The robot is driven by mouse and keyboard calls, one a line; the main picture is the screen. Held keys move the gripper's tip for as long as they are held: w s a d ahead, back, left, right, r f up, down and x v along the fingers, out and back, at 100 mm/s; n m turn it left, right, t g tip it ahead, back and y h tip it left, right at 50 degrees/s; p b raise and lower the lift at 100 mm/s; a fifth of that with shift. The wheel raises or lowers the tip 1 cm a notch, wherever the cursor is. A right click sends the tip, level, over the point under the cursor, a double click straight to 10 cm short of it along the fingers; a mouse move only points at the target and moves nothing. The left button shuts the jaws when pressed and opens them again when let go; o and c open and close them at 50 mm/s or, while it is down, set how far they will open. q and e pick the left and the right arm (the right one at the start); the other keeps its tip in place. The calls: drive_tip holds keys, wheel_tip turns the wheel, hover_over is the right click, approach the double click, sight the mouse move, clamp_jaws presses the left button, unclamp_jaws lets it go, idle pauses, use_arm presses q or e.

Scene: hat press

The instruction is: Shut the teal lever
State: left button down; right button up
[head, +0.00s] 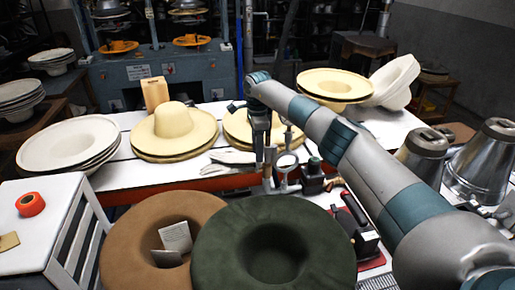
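My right arm reaches in from the right. Its gripper (266,160) points down at the table's front edge, beside a grey metal ring-shaped piece (287,163). It is too small and dark to tell whether its fingers are open or shut, or whether they touch anything. A small dark teal-green knob (314,163) shows just right of the ring, on top of a black block (312,181); I cannot tell if it is the teal lever. No other teal lever is clear, and my arm hides part of this area. My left gripper is not in view.
A white table (125,174) holds stacks of pale hats (174,132). A green hat (230,245) and a brown hat (120,245) lie in front. A black-handled tool (358,228) and metal cones (484,160) stand right. A white cabinet (30,255) is at left.

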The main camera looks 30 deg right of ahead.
drive_tip(key=shift+f, duration=0.25)
drive_tip(key=shift+c, duration=0.6)
clamp_jaws()
